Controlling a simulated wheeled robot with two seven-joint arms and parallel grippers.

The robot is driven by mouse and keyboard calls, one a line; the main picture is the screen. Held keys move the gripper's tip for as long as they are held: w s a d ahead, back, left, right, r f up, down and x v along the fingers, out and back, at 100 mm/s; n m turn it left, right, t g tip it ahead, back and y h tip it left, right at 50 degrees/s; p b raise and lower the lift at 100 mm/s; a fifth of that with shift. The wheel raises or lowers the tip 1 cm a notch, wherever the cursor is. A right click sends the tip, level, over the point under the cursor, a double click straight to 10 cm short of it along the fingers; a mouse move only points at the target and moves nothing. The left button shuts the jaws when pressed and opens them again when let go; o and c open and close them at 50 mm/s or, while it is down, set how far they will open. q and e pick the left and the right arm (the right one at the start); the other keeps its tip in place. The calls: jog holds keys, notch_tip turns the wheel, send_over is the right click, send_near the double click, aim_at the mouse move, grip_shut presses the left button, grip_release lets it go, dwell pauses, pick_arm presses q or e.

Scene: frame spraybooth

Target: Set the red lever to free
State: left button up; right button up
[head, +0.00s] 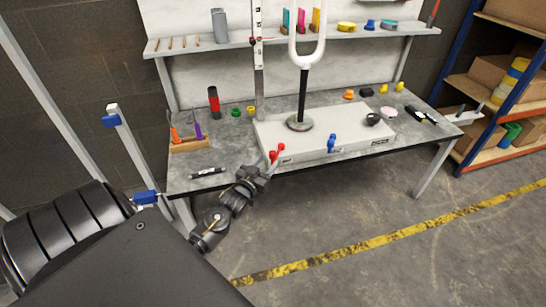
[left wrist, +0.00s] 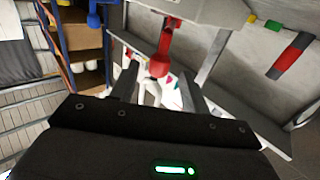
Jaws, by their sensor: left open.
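The red lever (head: 276,153) sits at the left end of the front face of a white box (head: 300,155) on the bench. It also shows in the left wrist view (left wrist: 164,50), its round end lying between the lines of my fingers. My left gripper (head: 262,172) is open just below and in front of the lever; I cannot tell whether a finger touches it. Both dark fingers (left wrist: 160,88) show apart, with nothing clamped. A blue lever (head: 331,143) is further right on the box front. The lettering on the box is too small to read. My right gripper is not in view.
A white fork (head: 322,35) stands on a black post with a round base (head: 299,123) on the box. A wooden tool holder (head: 189,145) and a red-black cylinder (head: 214,100) stand left on the bench (head: 228,150). The floor in front is clear.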

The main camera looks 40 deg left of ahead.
aim_at(271, 158)
pick_arm(q)
jog(key=w, duration=0.3)
jog(key=w+a, duration=0.1)
jog(key=w, duration=0.1)
grip_shut()
dwell(0.3)
